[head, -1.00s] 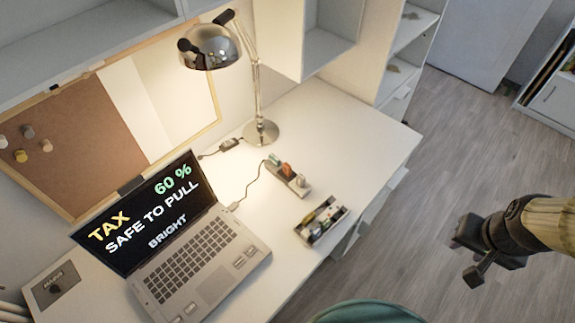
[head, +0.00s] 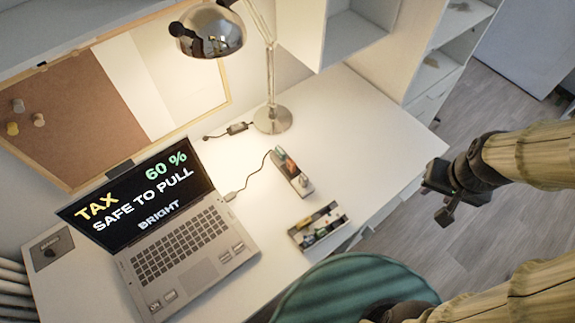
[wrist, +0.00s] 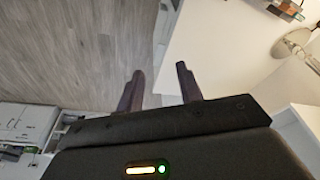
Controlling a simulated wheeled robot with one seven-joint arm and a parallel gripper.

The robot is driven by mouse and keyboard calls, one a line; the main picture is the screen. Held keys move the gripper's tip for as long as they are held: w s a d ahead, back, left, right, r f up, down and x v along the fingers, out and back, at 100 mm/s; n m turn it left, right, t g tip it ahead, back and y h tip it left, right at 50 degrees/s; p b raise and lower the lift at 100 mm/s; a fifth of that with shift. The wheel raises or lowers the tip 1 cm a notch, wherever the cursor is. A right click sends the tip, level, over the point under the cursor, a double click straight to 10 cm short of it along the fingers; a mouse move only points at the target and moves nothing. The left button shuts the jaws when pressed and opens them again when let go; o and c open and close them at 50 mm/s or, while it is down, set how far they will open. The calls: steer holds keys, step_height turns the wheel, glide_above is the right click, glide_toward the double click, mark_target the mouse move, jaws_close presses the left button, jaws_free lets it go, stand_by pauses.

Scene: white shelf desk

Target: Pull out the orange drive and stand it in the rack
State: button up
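The orange drive (head: 290,166) is a small upright block in a grey hub (head: 304,187) on the white desk, with a greenish piece beside it at the hub's far end. The rack (head: 314,237) is a low grey tray nearer the desk's front edge, holding several small dark and coloured items. My gripper (head: 441,196) is right of the desk, well apart from hub and rack. In the wrist view my gripper (wrist: 160,78) has its two dark fingers spread, with nothing between them.
An open laptop (head: 185,250) reads "TAX 60 % SAFE TO PULL BRIGHT"; a cable runs from it to the hub. A chrome lamp (head: 272,119) stands behind the hub. A teal chair (head: 345,290) is by the front edge. The desk's right part (head: 375,130) is clear.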

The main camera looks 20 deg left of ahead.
steer(key=shift+o, duration=0.5)
steer(key=shift+s, duration=0.15)
steer(key=n+g, duration=0.3)
steer(key=n, duration=0.9)
glide_above(292, 161)
step_height(292, 161, down, 7)
step_height(292, 161, down, 12)
steer(key=shift+f+p, duration=0.15)
steer(key=shift+p, duration=1)
